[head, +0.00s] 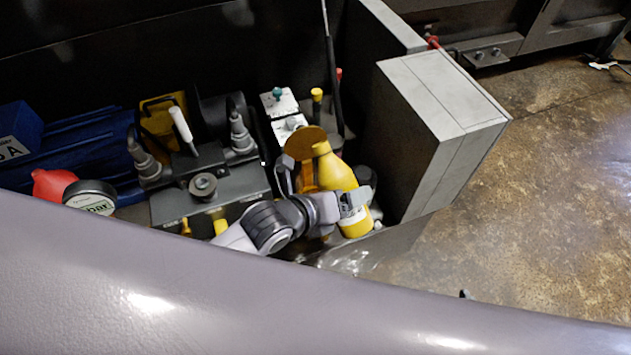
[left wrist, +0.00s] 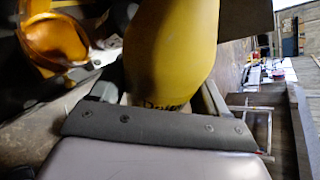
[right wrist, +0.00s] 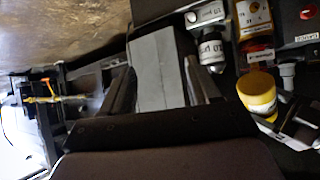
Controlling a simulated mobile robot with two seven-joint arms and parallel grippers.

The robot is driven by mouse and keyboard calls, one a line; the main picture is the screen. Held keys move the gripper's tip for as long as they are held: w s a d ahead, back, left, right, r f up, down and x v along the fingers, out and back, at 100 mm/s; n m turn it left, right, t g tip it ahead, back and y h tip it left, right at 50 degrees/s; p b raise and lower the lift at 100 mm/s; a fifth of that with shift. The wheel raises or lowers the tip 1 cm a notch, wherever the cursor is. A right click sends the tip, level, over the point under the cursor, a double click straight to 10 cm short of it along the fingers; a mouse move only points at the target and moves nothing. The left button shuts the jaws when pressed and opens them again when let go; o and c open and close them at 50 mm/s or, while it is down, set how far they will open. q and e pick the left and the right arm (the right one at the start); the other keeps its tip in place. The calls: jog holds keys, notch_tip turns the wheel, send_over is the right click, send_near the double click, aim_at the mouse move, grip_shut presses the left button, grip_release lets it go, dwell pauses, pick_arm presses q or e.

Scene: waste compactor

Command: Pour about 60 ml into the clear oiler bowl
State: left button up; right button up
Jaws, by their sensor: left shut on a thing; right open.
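My left gripper (head: 354,200) is shut on a yellow bottle (head: 335,172) with a pale label. In the head view the bottle leans up and left, its top close to an amber round part (head: 304,142). The bottle (left wrist: 170,45) also fills the left wrist view; its mouth is out of that view. An amber bowl-like part (left wrist: 55,42) lies to its left, apart from it. I cannot tell for sure which part is the clear oiler bowl, or see any liquid flowing.
A dark valve block (head: 210,190), a red part with gauge (head: 60,188) and blue motor (head: 80,145) crowd the left. Brown floor (head: 520,200) is clear at right.

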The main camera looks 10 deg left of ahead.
pick_arm(q)
jog(key=shift+n+g+h, duration=0.4)
jog(key=shift+n+h, duration=0.1)
jog(key=shift+n, duration=0.1)
jog(key=f+b, duration=0.3)
jog(key=d+f+b, duration=0.1)
jog(key=b, duration=0.1)
jog(key=shift+s+f, duration=0.3)
jog(key=shift+r+p, duration=0.6)
jog(key=shift+r, duration=0.3)
jog(key=shift+s+d+r+n+g, duration=0.1)
jog(key=shift+s+r+n+g, duration=0.05)
jog(key=shift+n+g, duration=0.15)
jog(key=shift+s+d+r+h, duration=0.1)
jog(key=shift+h, duration=0.3)
jog(key=shift+n, duration=0.4)
jog(key=shift+s+g+h, duration=0.1)
jog(key=shift+g+h, duration=0.2)
jog(key=shift+g, duration=0.1)
jog(key=shift+n+b, duration=0.3)
pick_arm(e)
jog(key=f, duration=0.1)
jog(key=a+f, duration=0.1)
jog(key=shift+w+f, duration=0.35)
